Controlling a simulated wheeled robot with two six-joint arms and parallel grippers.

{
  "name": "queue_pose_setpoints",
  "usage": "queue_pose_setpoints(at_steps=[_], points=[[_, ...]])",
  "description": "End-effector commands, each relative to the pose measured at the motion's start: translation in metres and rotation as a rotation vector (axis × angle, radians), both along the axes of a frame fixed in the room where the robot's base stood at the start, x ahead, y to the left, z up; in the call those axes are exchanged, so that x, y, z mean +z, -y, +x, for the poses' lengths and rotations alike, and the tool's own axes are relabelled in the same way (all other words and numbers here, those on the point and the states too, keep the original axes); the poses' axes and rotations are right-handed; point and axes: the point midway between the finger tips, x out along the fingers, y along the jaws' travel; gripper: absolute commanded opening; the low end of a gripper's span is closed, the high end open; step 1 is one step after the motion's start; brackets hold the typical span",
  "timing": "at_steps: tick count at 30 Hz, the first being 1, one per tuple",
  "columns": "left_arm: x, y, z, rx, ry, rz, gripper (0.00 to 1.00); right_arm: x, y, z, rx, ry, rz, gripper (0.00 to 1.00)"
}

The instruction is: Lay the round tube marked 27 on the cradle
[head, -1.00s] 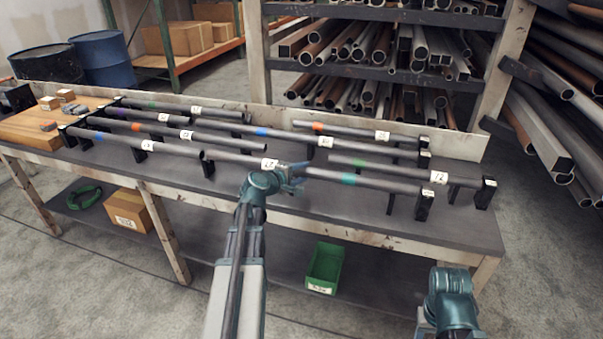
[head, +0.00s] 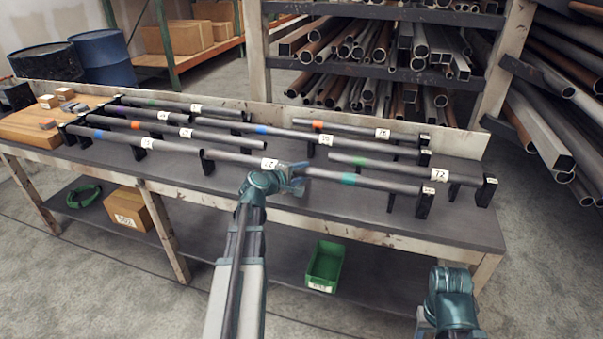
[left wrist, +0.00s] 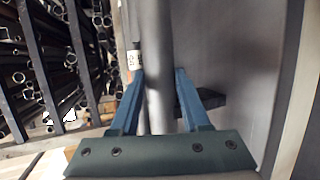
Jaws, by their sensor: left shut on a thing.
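My left gripper (head: 292,182) is shut on a long grey round tube (head: 325,174) with a teal band, near the middle of the bench. A white label (head: 269,164) sits on it left of the gripper; its number is too small to read surely. The tube's right end is at a black upright support (head: 424,205) near the bench front; I cannot tell whether it rests on it. Its left end is near another black support (head: 208,166). In the left wrist view the tube (left wrist: 157,60) runs between the two blue fingers (left wrist: 158,95).
Several other labelled tubes lie close by on black supports, including a green-banded one (head: 395,168) behind and a blue-banded one (head: 115,137) left. A wooden board (head: 30,130) with small blocks is at the far left. A green bin (head: 325,266) sits on the lower shelf.

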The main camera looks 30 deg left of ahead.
Motion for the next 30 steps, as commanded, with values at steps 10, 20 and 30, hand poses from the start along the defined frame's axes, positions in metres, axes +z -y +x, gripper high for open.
queue_pose_setpoints(at_steps=[10, 20, 30], points=[[-0.002, 0.0, 0.0, 0.0, 0.001, -0.001, 0.75, -0.003, 0.0, 0.0, 0.0, 0.0, 0.0, 0.5], [-0.003, 0.0, -0.001, 0.0, -0.001, 0.001, 0.81, -0.003, 0.0, 0.0, 0.0, 0.0, 0.0, 0.5], [0.019, -0.003, -0.053, 0.003, 0.0, -0.001, 0.81, 0.019, 0.0, 0.0, 0.0, 0.0, 0.0, 0.5]])
